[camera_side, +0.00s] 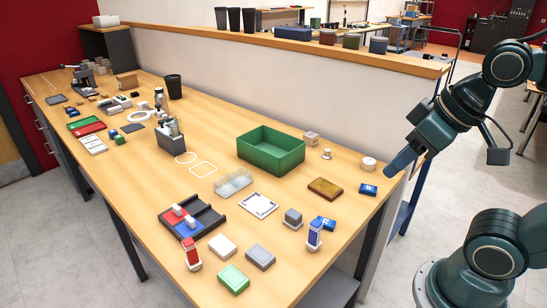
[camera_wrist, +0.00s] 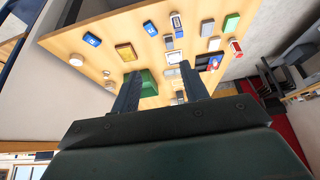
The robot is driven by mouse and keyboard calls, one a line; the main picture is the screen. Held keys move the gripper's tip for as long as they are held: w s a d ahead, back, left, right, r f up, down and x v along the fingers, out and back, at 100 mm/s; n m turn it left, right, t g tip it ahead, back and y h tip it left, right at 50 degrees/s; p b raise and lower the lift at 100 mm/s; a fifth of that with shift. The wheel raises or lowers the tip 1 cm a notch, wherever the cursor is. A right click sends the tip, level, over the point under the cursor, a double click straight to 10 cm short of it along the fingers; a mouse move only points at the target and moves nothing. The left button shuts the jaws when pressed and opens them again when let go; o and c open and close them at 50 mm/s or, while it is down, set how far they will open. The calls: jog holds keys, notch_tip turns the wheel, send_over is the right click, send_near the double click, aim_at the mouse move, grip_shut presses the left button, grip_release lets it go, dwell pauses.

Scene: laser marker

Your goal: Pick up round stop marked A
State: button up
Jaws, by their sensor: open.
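A short round cream piece (camera_side: 369,163) stands on the bench near its right edge, with a faint mark on top that I cannot read. It may be the round stop. It also shows in the wrist view (camera_wrist: 76,60), left of my fingers. A smaller round whitish piece (camera_side: 326,154) with a knob-like top stands further left; I see no letter on it. My gripper (camera_side: 393,171) hangs at the bench's right edge, above and to the right of the cream piece and apart from it. In the wrist view my gripper (camera_wrist: 160,70) has its two fingers wide apart with nothing held.
Near the cream piece lie a blue box (camera_side: 368,189) and a brown-yellow block (camera_side: 325,188). A green bin (camera_side: 270,165) stands further left. A low partition wall (camera_side: 330,105) runs along the back. Several small items crowd the bench's front part.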

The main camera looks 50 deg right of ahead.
jog(key=w+d+r+n+g, duration=0.1)
jog(key=w+d+r+n, duration=0.15)
jog(key=w, duration=0.25)
jog(key=w+d+r+n, duration=0.2)
jog(key=w+n, duration=0.1)
jog(key=w, duration=0.3)
jog(key=n+g, duration=0.5)
jog(key=n, duration=0.9)
send_over(328, 150)
jog(key=shift+m, duration=0.25)
jog(key=shift+d+f, duration=0.1)
jog(key=shift+f, duration=11.95)
jog(key=shift+f, duration=0.1)
